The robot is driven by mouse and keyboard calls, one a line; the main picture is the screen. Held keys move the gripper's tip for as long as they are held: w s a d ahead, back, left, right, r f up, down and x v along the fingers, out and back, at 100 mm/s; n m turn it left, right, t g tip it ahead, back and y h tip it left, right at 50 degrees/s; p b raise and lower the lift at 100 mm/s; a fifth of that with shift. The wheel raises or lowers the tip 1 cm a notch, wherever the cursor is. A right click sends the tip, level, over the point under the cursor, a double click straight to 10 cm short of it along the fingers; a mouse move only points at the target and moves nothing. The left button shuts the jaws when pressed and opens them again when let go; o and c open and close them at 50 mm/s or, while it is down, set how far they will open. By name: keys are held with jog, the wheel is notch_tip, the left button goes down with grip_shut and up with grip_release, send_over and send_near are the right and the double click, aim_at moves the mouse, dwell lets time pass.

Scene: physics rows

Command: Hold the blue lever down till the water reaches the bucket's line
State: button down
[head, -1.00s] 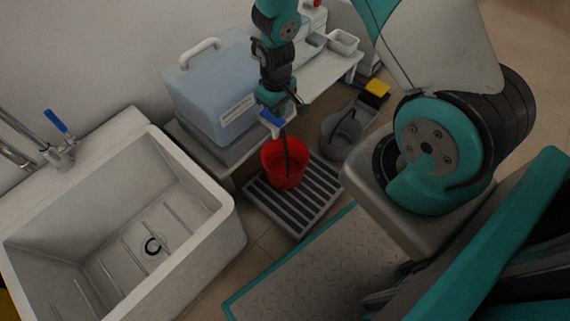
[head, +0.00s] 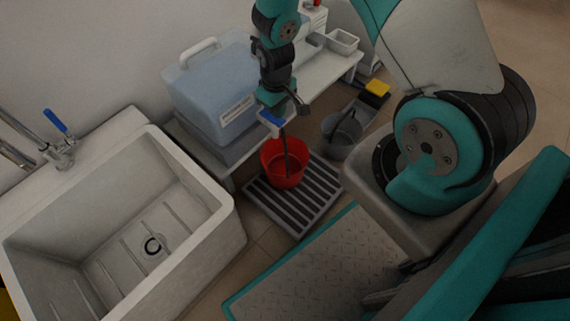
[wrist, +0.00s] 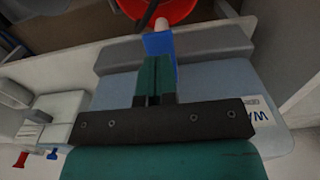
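The red bucket (head: 284,166) stands upright on a slatted grate below the clear water container (head: 215,95). A dark, narrow stream or tube runs down into it. The water level and the bucket's line cannot be made out. The blue lever (head: 271,118) is at the container's front, above the bucket; it also shows in the wrist view (wrist: 161,46). My gripper (head: 270,106) is right over the lever. In the wrist view its teal fingers (wrist: 155,66) are together, with their tips at the lever; whether they press it is hard to tell.
A white sink (head: 219,205) with a blue-handled tap (head: 57,122) stands at left. The grate (head: 300,205) lies under the red bucket, with a grey bucket (head: 341,132) to its right. A white bench (head: 325,72) with small trays is behind.

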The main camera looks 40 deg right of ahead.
jog(key=shift+f+b, duration=0.85)
jog(key=shift+f, duration=0.65)
dwell(6.5)
